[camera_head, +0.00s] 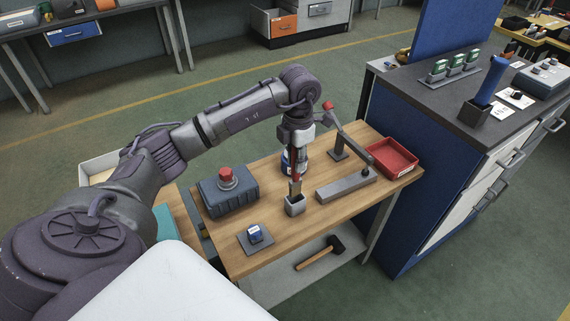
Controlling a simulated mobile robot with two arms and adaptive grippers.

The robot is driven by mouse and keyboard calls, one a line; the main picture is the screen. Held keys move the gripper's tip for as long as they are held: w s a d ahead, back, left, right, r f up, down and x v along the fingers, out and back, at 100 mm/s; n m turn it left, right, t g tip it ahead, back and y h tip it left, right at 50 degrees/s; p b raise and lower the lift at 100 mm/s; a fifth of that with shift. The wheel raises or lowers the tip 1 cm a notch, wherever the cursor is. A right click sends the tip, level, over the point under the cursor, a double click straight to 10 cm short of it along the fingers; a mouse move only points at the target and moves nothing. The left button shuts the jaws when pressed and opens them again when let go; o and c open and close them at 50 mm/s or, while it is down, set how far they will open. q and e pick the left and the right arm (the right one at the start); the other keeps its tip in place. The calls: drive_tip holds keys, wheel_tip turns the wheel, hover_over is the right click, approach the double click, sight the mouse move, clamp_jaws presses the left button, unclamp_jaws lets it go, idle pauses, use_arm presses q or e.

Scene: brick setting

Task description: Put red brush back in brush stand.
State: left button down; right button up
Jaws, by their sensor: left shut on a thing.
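My left gripper (296,167) points down over the wooden workbench (262,262). The fingers hide most of the brush. My right gripper is not in view.
A grey fixture with a lever (345,186) and a red tray (392,158) are to the right. A dark box with a red knob (229,194) and a small blue item on a pad (255,235) are left.

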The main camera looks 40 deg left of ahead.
sight(296, 178)
use_arm(q)
drive_tip(key=f, duration=0.2)
drive_tip(key=shift+w+d+f+p, duration=0.2)
drive_tip(key=shift+w+f+p, duration=0.05)
drive_tip(key=shift+f+p, duration=0.15)
drive_tip(key=shift+a+f, duration=0.1)
drive_tip(key=shift+f, duration=0.2)
drive_tip(key=shift+s+f, duration=0.1)
drive_tip(key=shift+f, duration=0.2)
wheel_tip(296, 178, down, 3)
drive_tip(key=shift+s+p, duration=0.1)
drive_tip(key=shift+p, duration=0.45)
drive_tip(key=shift+a+f+b, duration=0.1)
drive_tip(key=shift+f+b, duration=0.15)
drive_tip(key=shift+b, duration=0.05)
drive_tip(key=c, duration=1.2)
unclamp_jaws()
drive_tip(key=shift+r, duration=0.1)
drive_tip(key=shift+o, duration=1.1)
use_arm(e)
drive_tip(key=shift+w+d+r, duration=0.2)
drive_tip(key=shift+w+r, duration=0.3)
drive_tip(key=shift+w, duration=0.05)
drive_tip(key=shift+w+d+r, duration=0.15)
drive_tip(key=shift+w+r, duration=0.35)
